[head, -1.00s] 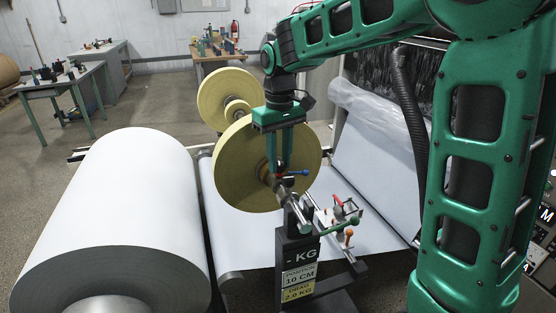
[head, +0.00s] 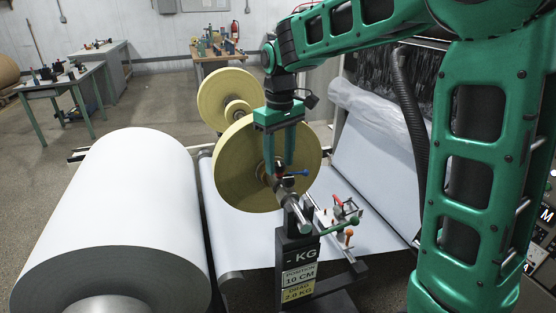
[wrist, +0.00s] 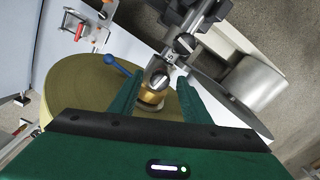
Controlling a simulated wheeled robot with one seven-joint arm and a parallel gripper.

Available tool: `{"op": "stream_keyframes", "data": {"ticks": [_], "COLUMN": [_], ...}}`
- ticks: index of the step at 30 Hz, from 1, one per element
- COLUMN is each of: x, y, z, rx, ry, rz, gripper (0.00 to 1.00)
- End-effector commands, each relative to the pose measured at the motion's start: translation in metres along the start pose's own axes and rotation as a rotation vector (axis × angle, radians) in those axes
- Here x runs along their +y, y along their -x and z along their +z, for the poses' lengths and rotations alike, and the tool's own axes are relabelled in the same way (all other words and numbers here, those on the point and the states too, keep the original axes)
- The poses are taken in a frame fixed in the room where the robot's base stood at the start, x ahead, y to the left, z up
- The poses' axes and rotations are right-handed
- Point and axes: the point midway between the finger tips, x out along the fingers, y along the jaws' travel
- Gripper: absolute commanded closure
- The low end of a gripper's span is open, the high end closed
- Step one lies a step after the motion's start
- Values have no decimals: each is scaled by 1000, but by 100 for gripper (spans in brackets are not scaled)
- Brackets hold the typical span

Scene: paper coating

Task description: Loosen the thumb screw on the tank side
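My gripper (head: 279,170) points down at the near face of the large yellow roll (head: 240,165), around its hub end. A brass collar (wrist: 152,97) lies between the fingers. The tank is not clearly identifiable.
A blue-tipped lever (head: 298,173) sticks out close beside the fingers. A stand with a KG sign (head: 299,254) holds the shaft end. Red and orange clamp parts (head: 346,212) are at the right. A large white paper roll (head: 120,205) fills the left.

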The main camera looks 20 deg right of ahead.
Motion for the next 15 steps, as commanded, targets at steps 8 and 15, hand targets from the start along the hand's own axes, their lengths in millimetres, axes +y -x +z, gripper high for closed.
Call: {"op": "stream_keyframes", "data": {"ticks": [8, 15], "x": [0, 0], "y": [1, 32], "z": [0, -1], "rx": [-1, 3], "ry": [0, -1], "rz": [0, 1], "gripper": [57, 57]}}
